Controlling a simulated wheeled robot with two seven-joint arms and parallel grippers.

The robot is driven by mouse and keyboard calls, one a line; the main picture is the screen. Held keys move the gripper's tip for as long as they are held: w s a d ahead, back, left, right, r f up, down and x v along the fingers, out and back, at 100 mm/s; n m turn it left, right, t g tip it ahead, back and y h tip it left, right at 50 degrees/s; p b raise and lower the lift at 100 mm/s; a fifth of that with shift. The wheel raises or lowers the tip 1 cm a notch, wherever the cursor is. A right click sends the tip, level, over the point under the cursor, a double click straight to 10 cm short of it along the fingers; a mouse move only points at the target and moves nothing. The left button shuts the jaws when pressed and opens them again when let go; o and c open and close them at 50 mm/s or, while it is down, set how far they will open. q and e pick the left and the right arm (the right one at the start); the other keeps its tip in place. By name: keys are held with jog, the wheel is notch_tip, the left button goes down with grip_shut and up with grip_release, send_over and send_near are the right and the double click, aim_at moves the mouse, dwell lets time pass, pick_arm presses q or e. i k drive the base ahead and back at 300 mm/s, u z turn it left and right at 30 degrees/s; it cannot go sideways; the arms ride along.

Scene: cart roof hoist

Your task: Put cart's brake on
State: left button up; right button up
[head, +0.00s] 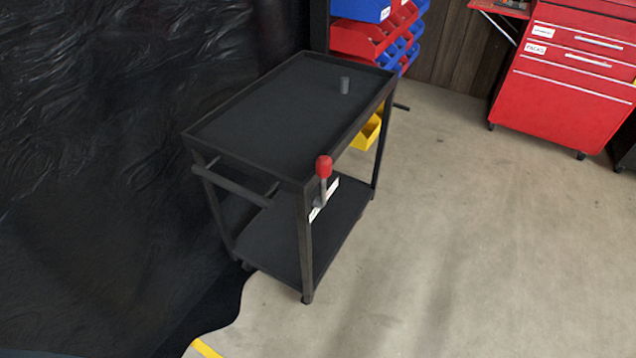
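The black two-shelf cart (262,108) stands left of the middle in the head view, on the floor against the black sheeting. The plate's text is too small to read. A push handle (234,187) sticks out from the cart's near end. A small grey cylinder (344,85) stands on the top shelf. Neither of my grippers shows.
Black sheeting (110,130) covers the left side. Blue and red bins (362,38) and a yellow bin (366,132) are behind the cart. A red tool chest (565,85) stands at the back right. The concrete floor (460,240) right of the cart is clear.

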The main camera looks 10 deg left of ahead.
aim_at(323, 164)
jog(key=z, duration=0.75)
jog(key=i, duration=2.95)
jog(key=u, duration=4.45)
